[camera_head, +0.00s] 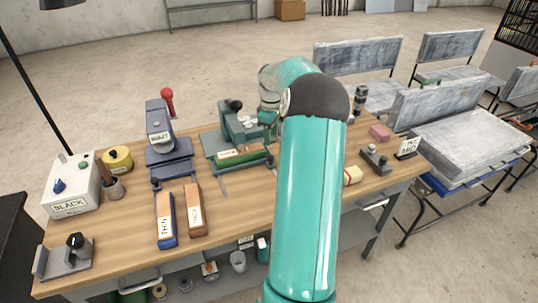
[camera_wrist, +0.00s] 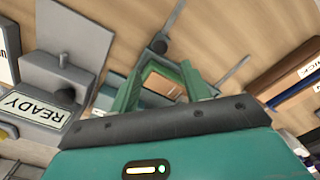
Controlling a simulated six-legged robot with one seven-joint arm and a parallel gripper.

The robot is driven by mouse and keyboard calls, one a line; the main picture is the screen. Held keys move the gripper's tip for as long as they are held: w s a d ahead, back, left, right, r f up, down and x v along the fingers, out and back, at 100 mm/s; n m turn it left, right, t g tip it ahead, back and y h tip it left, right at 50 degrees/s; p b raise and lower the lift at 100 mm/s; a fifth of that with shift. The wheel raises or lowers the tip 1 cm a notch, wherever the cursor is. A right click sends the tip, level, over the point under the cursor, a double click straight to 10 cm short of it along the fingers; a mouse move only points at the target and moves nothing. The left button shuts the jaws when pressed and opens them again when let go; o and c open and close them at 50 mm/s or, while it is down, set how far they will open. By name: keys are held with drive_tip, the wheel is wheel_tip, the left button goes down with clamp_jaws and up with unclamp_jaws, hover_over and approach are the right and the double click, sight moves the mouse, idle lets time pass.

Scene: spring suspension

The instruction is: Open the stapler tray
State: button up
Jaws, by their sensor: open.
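A green bench machine (camera_head: 236,122), which I take to be the stapler, stands at the middle of the bench. A green front part (camera_head: 238,157) with a pale label lies low on it, and two thin grey rails stick out forward. My gripper (camera_wrist: 162,80) is open over this front part in the wrist view. A brown-orange piece (camera_wrist: 163,86) in a green frame shows between the fingers. Whether the fingers touch anything, I cannot tell.
A blue machine (camera_head: 166,145) stands left of the green one, with labelled blue (camera_head: 166,218) and brown (camera_head: 195,209) bars before it. A READY sign (camera_wrist: 33,109) and grey fixture (camera_wrist: 68,52) lie left in the wrist view. The bench front between the bars and my arm is fairly clear.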

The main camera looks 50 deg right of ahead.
sight(271, 157)
wheel_tip(271, 157, down, 10)
drive_tip(key=shift+r, duration=0.1)
clamp_jaws()
idle(0.4)
